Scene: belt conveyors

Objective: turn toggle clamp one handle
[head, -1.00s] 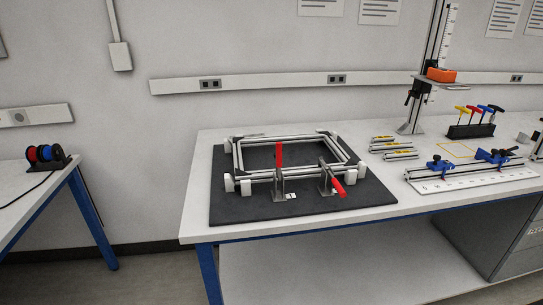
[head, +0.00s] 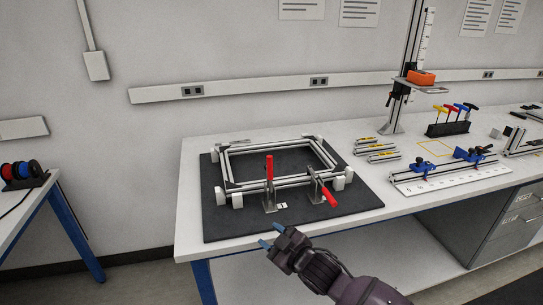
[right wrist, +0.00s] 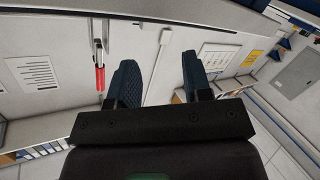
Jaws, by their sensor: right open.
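Two toggle clamps with red handles stand at the front of a metal frame (head: 240,187) on a black mat (head: 225,225). The left clamp's handle (head: 269,168) points straight up. The right clamp's handle (head: 329,197) is tilted down toward the front right. I cannot tell which is clamp one. My right gripper (head: 271,236) is open and empty, in front of the left clamp near the bench's front edge. In the right wrist view, a red handle (right wrist: 99,78) shows left of the open fingers (right wrist: 160,82), apart from them. My left gripper is out of view.
The white bench (head: 400,203) also holds short profile pieces (head: 376,149), a blue-clamped rail (head: 440,174), a hex-key rack (head: 447,128) and a stand with an orange block (head: 421,78). A side table with cable reels (head: 22,172) stands left.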

